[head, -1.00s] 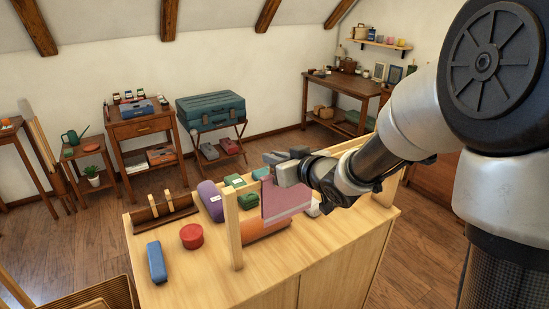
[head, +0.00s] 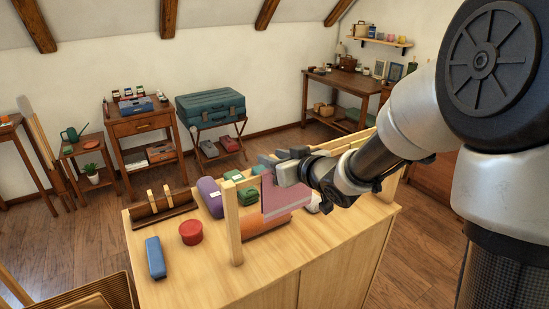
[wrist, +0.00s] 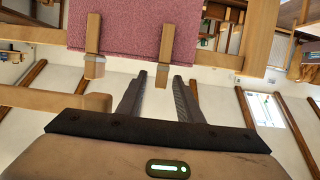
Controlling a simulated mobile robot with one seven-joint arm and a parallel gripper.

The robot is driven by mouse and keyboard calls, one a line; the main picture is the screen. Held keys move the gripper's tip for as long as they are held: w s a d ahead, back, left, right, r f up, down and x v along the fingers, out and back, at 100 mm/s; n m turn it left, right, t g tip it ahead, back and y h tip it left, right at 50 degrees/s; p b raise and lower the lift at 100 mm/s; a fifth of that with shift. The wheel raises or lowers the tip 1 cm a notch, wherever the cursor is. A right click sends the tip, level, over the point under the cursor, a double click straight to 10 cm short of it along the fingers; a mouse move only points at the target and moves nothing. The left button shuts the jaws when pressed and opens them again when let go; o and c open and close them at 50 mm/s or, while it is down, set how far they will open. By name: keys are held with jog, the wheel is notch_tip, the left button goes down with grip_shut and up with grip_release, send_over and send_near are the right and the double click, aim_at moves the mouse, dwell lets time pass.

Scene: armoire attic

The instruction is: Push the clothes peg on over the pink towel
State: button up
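The pink towel (head: 285,205) hangs on the wooden rack in front of my gripper. It also shows at the top of the wrist view (wrist: 130,28). In that view one clothes peg (wrist: 92,45) is on the towel at the left, and another clothes peg (wrist: 168,40) is over it near its right edge. My gripper (wrist: 160,76) is open, its fingertips either side of the right peg's near end, with narrow gaps visible. I cannot tell how far the peg sits over the towel. My gripper (head: 272,164) hides the pegs in the head view.
The rack's left post (head: 232,225) rises close beside the towel. A wooden tray (head: 160,212) with two upright pegs stands at the table's left. A red round tin (head: 191,232), a blue case (head: 155,258) and a purple roll (head: 210,197) lie nearby. The table's front is clear.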

jog(key=p+v, duration=0.2)
jog(key=v, duration=1)
jog(key=shift+r, duration=0.1)
